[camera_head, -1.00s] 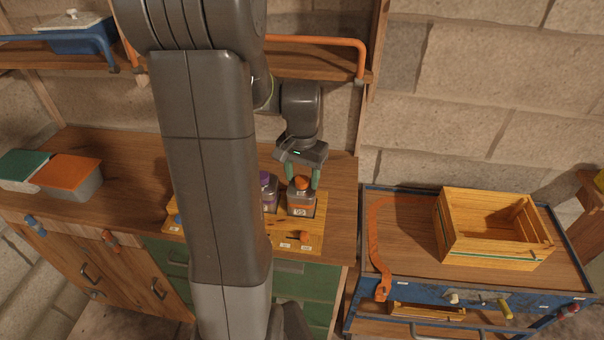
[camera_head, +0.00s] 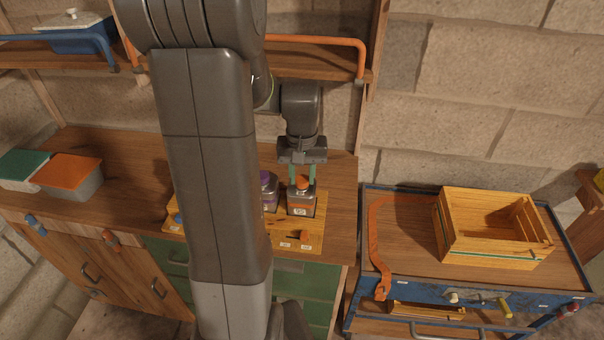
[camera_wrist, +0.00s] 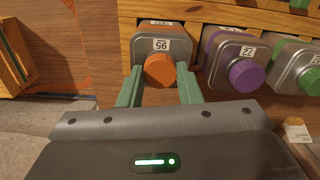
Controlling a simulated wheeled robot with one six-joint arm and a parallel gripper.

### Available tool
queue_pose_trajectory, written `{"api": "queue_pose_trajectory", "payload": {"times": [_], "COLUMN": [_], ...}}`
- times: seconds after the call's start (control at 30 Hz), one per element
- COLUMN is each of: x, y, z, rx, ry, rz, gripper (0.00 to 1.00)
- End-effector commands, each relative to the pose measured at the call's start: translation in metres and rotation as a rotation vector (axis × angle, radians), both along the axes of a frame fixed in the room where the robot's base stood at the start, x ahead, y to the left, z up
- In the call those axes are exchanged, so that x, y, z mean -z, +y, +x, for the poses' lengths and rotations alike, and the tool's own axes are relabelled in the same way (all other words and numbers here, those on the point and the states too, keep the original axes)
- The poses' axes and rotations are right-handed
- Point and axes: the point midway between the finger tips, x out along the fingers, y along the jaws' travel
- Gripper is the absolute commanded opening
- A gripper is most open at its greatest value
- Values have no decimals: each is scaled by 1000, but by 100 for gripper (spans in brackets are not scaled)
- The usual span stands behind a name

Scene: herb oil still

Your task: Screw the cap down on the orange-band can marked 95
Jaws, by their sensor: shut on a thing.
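The orange-band can marked 95 (camera_head: 300,207) stands upright in the yellow wooden rack (camera_head: 314,240) on the bench. In the wrist view, the grey metal can (camera_wrist: 161,31) shows its 95 label beside the orange cap (camera_wrist: 160,71). The cap also shows in the head view (camera_head: 302,184), at the top of the can. My gripper (camera_head: 302,181) points down over the can. Its green fingers (camera_wrist: 160,84) sit on either side of the cap, shut on it. The thread under the cap is hidden.
A purple-capped can (camera_wrist: 247,75) marked 72 stands close beside it, then a green-capped can (camera_wrist: 309,80). A wooden crate (camera_head: 483,258) sits on the blue trolley at right. A shelf (camera_head: 322,63) hangs behind my arm.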

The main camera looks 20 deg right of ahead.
Motion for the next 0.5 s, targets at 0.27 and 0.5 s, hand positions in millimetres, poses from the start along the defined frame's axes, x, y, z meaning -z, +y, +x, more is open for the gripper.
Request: {"api": "queue_pose_trajectory", "payload": {"times": [0.27, 0.5], "x": [0, 0], "y": [0, 0], "z": [0, 0], "rx": [16, 257], "ry": [0, 0], "rz": [0, 0], "gripper": [7, 7]}}
